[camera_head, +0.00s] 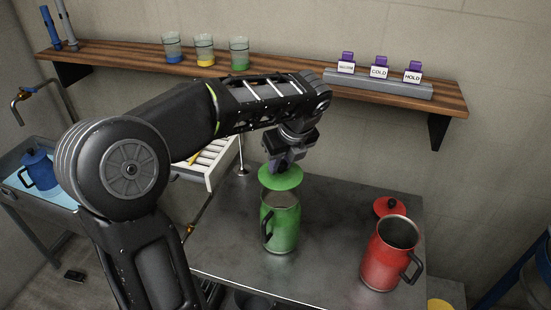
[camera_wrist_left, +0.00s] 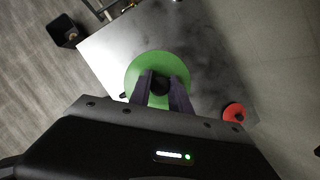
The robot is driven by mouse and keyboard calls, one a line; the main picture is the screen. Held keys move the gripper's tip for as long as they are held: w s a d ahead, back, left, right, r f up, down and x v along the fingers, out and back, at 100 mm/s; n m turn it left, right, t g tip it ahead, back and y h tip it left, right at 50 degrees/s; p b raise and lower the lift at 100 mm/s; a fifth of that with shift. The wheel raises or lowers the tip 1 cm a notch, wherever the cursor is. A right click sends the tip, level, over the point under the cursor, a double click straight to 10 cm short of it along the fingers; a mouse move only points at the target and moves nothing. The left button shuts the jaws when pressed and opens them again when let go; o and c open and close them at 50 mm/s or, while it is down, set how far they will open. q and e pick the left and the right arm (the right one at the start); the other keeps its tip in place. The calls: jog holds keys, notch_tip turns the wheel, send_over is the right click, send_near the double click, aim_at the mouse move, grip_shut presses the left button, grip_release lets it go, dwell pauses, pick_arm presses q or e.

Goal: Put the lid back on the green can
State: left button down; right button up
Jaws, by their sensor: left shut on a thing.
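The green can (camera_head: 281,226) stands upright and open on the metal table, with its black handle on the left side. My left gripper (camera_head: 286,164) is shut on the green lid (camera_head: 281,179) and holds it level just above the can's mouth; a gap shows between lid and rim. In the left wrist view the lid (camera_wrist_left: 140,72) lies under the fingers (camera_wrist_left: 160,88), which close on its dark knob. The lid covers most of the can there. My right gripper is in neither view.
A red can (camera_head: 388,255), open, stands on the table (camera_head: 330,215) to the right, with a red lid (camera_head: 390,207) behind it. A wall shelf (camera_head: 300,79) with glasses and labelled blocks runs behind. A blue can (camera_head: 38,169) sits in the sink at left.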

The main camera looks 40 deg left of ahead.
aim_at(281, 172)
pick_arm(q)
jog(key=shift+w, duration=0.2)
jog(key=shift+s+f, duration=0.1)
notch_tip(281, 172, down, 3)
jog(key=b, duration=0.3)
jog(key=shift+f+b, duration=0.8)
jog(key=shift+f, duration=0.8)
jog(key=c, duration=1.1)
grip_release()
